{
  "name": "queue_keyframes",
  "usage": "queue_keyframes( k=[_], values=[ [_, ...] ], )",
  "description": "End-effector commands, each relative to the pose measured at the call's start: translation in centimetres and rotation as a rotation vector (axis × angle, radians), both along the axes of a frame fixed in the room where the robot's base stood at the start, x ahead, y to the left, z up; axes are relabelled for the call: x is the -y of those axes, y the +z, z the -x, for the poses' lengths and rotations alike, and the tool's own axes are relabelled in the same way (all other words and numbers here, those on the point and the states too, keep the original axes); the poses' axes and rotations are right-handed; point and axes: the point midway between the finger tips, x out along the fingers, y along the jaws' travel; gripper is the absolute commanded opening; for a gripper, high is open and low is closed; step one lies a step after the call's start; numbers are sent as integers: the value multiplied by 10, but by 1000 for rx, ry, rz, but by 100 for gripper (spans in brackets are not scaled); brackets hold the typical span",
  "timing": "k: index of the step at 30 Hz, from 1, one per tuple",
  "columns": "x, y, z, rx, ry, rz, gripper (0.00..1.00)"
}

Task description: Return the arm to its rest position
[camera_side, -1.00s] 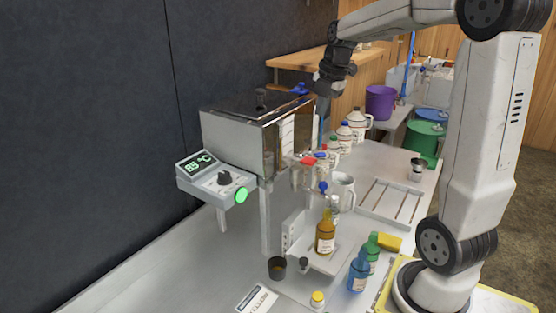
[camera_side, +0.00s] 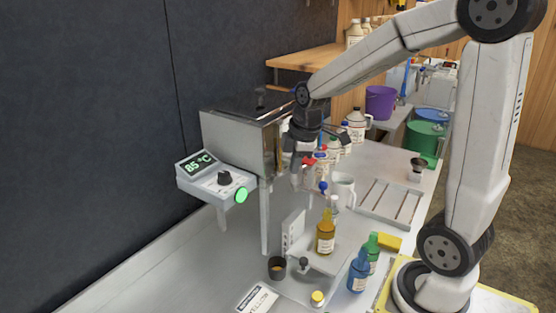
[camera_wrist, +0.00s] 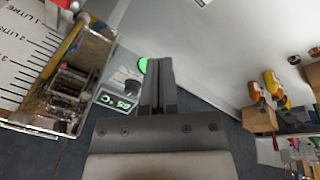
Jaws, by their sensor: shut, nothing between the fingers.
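My gripper (camera_side: 297,178) hangs pointing down in the side view, in front of the right end of the steel evaporator (camera_side: 235,145) and above the bench. Its fingers are shut and empty; in the wrist view the fingertips (camera_wrist: 158,65) are together with nothing between them. My arm reaches in from the right, bent at the elbow. Part of the evaporator's right end and some bottles are hidden behind the gripper. The controller (camera_side: 215,180) on the evaporator's front reads 85 °C and has a green light; it also shows in the wrist view (camera_wrist: 120,95).
An amber bottle (camera_side: 325,238) stands on a small platform below. A blue bottle (camera_side: 358,272), a green bottle (camera_side: 373,250) and a dark cup (camera_side: 277,268) are near it. Several jugs line the back, one white jug (camera_side: 356,125) among them. A slotted tray (camera_side: 390,202) lies right.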

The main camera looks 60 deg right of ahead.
Motion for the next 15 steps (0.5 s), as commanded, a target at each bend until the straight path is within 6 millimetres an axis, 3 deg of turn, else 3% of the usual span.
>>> queue_keyframes(
  k=[15],
  values=[
    [-74, -62, 36, 11, -486, -112, 0]
  ],
)
